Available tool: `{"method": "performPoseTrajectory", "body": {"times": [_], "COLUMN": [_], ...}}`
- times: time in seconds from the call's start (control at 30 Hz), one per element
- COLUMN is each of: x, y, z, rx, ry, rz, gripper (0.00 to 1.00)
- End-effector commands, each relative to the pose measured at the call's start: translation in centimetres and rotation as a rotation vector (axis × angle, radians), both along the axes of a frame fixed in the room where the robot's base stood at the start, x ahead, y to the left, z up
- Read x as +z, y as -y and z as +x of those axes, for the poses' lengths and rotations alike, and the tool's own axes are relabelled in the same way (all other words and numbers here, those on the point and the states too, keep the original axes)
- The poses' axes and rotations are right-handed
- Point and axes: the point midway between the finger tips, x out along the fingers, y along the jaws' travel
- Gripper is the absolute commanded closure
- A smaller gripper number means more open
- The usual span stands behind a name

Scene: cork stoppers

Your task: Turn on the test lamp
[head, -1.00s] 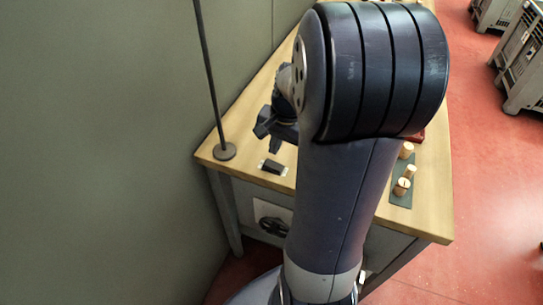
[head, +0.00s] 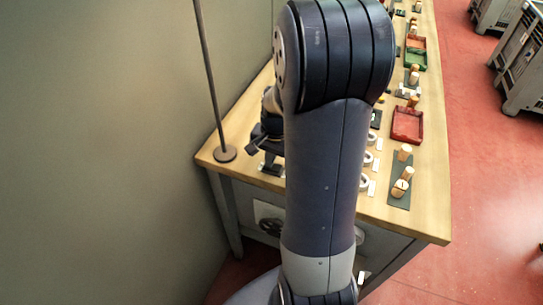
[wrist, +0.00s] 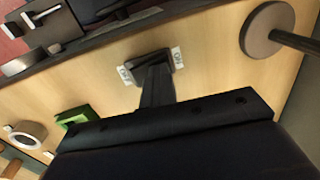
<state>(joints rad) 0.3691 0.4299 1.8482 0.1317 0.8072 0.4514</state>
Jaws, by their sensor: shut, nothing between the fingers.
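A dark switch (head: 271,169) with white end labels sits near the table's left front corner. In the wrist view the switch (wrist: 147,66) shows a label reading ON at its right end and one reading OFF at its left. My gripper (head: 265,150) is at the switch. Its shut, empty fingers (wrist: 156,73) cover part of the switch in the wrist view; I cannot tell whether they touch it. A thin dark pole on a round base (head: 224,154) stands left of the switch, its base (wrist: 263,29) also in the wrist view. Its top is out of view, so no lamp head shows.
A dark mat with corks (head: 400,190), a red tray (head: 407,125) and a green tray (head: 416,60) lie along the table's right side. White rings (head: 367,158) stand near my arm. A wall (head: 110,130) is close at the left.

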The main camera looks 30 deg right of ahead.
Motion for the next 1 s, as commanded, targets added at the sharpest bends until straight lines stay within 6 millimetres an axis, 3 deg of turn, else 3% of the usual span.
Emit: {"method": "performPoseTrajectory", "body": {"times": [1.0], "x": [-0.4], "y": [0.9], "z": [-1.8], "rx": [0.002], "ry": [-0.018], "rz": [0.006], "gripper": [1.00]}}
